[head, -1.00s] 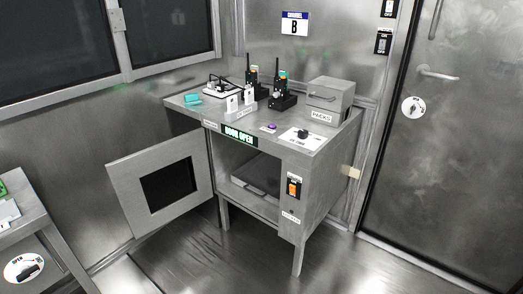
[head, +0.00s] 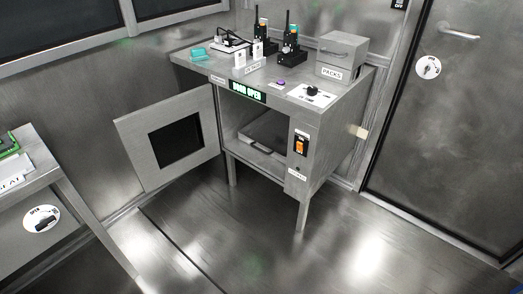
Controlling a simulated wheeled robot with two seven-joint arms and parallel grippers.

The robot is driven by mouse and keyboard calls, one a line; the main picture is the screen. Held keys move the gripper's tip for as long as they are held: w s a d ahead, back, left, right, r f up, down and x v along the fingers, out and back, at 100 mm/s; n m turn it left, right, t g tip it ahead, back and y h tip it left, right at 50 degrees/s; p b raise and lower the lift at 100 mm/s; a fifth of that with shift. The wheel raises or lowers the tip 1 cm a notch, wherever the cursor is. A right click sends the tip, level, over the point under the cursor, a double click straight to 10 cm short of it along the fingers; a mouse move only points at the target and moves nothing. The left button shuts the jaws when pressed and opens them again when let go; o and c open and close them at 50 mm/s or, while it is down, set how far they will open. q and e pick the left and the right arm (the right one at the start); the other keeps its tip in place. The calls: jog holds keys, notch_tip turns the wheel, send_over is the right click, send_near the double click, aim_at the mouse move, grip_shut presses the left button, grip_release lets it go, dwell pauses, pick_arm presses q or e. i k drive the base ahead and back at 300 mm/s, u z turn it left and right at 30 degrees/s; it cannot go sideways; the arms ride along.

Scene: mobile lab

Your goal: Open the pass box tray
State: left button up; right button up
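The pass box (head: 312,140) is a grey metal cabinet on legs against the wall. Its door (head: 142,152), with a dark window, is swung open to the left. A lit sign (head: 247,92) on its front edge reads "DOOR OPEN". Inside the open compartment lies a flat grey tray (head: 262,149), low down and within the box; I cannot tell how far it is pulled out. Neither of my grippers shows in the head view.
An orange switch (head: 299,146) is on the box's right front. On top stand radios (head: 291,52), a grey packs box (head: 342,57) and a teal item (head: 199,53). A side table (head: 35,163) is at left. The floor (head: 270,245) in front is clear. A closed door (head: 455,130) is at right.

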aim_at(269, 134)
jog(key=u, duration=0.6)
jog(key=i, duration=0.5)
jog(key=u, duration=0.9)
jog(key=i, duration=0.75)
jog(key=z, duration=0.6)
jog(key=i, duration=0.5)
jog(key=z, duration=0.5)
